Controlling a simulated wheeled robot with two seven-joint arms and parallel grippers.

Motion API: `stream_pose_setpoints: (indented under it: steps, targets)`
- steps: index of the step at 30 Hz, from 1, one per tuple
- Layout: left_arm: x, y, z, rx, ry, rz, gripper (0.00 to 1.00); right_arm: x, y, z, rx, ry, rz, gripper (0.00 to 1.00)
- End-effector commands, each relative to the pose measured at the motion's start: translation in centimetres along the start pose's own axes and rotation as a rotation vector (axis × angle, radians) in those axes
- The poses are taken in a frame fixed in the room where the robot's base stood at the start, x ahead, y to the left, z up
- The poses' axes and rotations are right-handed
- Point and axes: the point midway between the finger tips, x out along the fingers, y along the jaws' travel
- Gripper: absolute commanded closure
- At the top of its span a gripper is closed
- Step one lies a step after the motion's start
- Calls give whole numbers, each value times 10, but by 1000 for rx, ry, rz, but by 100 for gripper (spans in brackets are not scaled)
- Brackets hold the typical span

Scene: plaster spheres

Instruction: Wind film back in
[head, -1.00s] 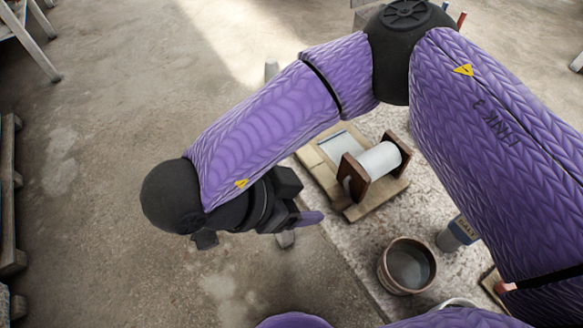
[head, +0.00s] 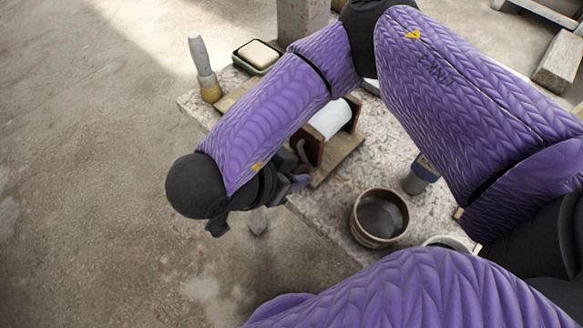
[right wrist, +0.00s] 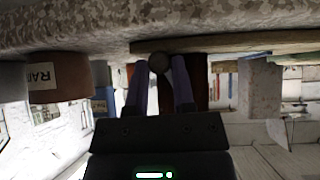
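The white roll of film (head: 331,118) sits between two dark wooden end plates (head: 353,113) on a wooden board (head: 342,157), at the table's near left edge. My right forearm covers part of the board. My right gripper (head: 301,182) is at the left side of the roller stand, close to the near end plate. In the right wrist view, its two purple fingers (right wrist: 161,72) are apart, with a dark round knob (right wrist: 158,62) showing between the tips. I cannot tell whether they touch it. My left gripper is not in view.
A brown bowl (head: 380,218) and a labelled blue-grey jar (head: 420,174) stand on the speckled table (head: 334,212) right of the stand. A brush (head: 204,70) and a green soap dish (head: 257,56) are at the far left. Open floor lies left.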

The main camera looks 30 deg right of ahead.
Motion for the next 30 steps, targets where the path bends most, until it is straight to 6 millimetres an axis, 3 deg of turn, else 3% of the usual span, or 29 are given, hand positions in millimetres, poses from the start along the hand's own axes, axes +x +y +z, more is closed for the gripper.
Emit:
stream_pose_setpoints:
  steps: [17,18,22,30]
  targets:
    - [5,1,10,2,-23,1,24,1,-3,1,90,-8,-89,100]
    - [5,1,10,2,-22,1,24,1,-3,1,90,-8,-89,65]
    - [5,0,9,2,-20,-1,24,1,-3,1,89,-8,-88,37]
    - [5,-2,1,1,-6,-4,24,1,-3,2,88,-8,-88,34]
